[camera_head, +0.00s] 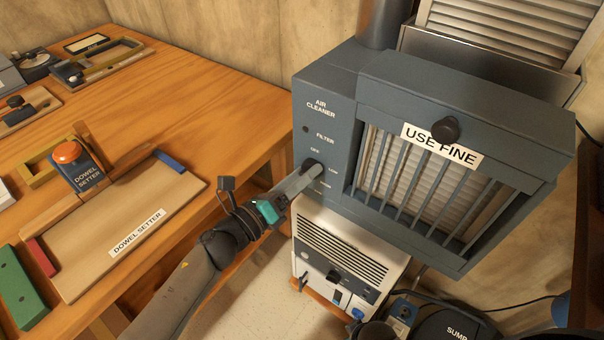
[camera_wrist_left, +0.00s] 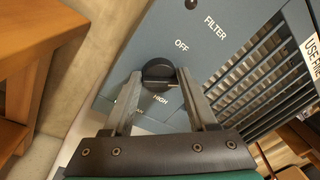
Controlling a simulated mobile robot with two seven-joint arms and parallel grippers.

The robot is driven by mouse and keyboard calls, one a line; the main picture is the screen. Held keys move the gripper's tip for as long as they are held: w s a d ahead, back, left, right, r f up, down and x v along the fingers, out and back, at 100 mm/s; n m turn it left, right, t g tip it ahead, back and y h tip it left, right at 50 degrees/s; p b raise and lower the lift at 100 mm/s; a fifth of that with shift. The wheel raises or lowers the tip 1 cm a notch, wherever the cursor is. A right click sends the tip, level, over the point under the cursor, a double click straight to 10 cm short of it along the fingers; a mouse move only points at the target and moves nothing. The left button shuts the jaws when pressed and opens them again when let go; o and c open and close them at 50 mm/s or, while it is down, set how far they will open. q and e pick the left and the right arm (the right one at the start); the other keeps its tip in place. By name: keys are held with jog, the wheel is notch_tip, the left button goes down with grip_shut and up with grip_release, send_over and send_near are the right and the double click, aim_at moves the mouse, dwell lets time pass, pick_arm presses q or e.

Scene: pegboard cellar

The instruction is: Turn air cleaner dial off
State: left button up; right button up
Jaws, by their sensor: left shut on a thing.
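The air cleaner (camera_head: 322,85) is a blue-grey box with a barred filter front. Its black round dial (camera_head: 313,166) is on the narrow left panel, near the OFF label; it also shows in the wrist view (camera_wrist_left: 157,70). There, OFF is above right of the dial and HIGH is below it. My left gripper (camera_head: 304,174) reaches the dial from the lower left. In the wrist view its two fingers (camera_wrist_left: 158,78) stand on either side of the dial, shut on it. The dial's pointer setting is hard to tell. My right gripper is not in view.
A wooden bench (camera_head: 190,90) with a dowel setter board (camera_head: 105,265) is at the left. A white vented unit (camera_head: 335,255) stands below the air cleaner. A round black knob (camera_head: 445,130) sticks out above the USE FINE label (camera_head: 470,158). Some floor shows beside the bench.

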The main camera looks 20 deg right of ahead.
pick_arm(q)
jog(key=shift+s+f+n+t+p, duration=0.15)
jog(key=shift+n+t+p, duration=0.15)
jog(key=shift+n, duration=1.8)
jog(key=shift+w+f+n+t+p, duration=0.15)
jog(key=shift+n+t+p, duration=0.1)
jog(key=shift+n, duration=1.85)
jog(key=shift+s+f+n+t+p, duration=0.15)
jog(key=shift+n+t+p, duration=0.15)
jog(key=shift+n, duration=1.8)
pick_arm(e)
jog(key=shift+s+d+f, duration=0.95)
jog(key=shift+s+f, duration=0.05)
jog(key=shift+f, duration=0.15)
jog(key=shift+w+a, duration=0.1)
pick_arm(q)
jog(key=o, duration=1.1)
jog(key=shift+o, duration=1.1)
jog(key=shift+r, duration=0.1)
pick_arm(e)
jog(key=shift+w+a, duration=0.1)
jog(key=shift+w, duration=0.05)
